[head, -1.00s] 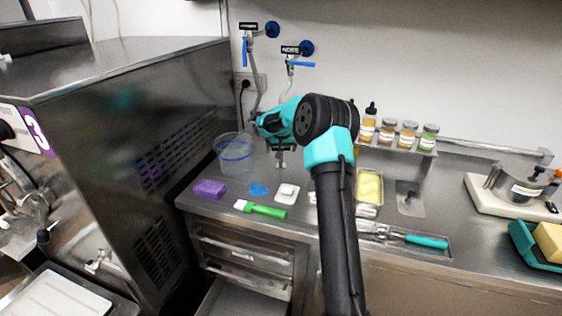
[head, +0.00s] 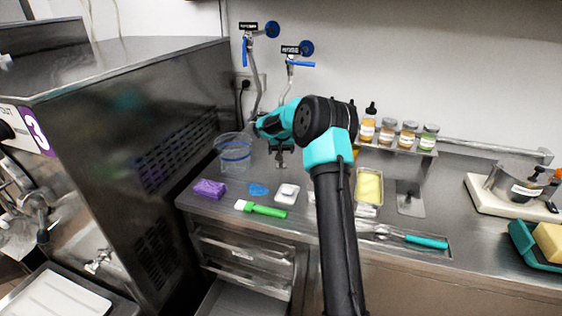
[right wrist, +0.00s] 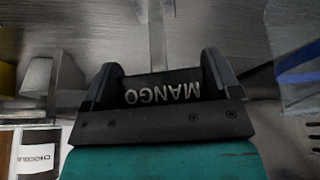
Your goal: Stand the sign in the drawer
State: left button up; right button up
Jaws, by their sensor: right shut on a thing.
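A dark sign (right wrist: 162,91) with white letters reading MANGO shows in the right wrist view, upside down in that picture. My right gripper (right wrist: 158,84) is shut on it, with one finger at each end of the plate. A grey post (right wrist: 157,38) runs from the plate to the top of that view. In the head view my right gripper is over the back of the counter, largely hidden by its own wrist. A small metal piece (head: 281,163) shows just below it. An open drawer (head: 230,299) is at the lower left, under the counter. My left gripper is not in view.
On the counter (head: 330,222) are a clear container (head: 233,152), a purple sponge (head: 209,188), a green-handled brush (head: 264,209) and a white item (head: 287,194). Bottles and jars (head: 408,134) stand behind at right. A tall steel machine (head: 130,130) borders the left.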

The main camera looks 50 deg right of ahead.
jog(key=c, duration=0.3)
jog(key=shift+r, duration=0.1)
jog(key=shift+s+a+r, duration=0.3)
jog(key=shift+s+r, duration=0.05)
jog(key=shift+r, duration=0.1)
jog(key=s+a+r, duration=0.7)
jog(key=s+a, duration=0.2)
jog(key=shift+s, duration=0.3)
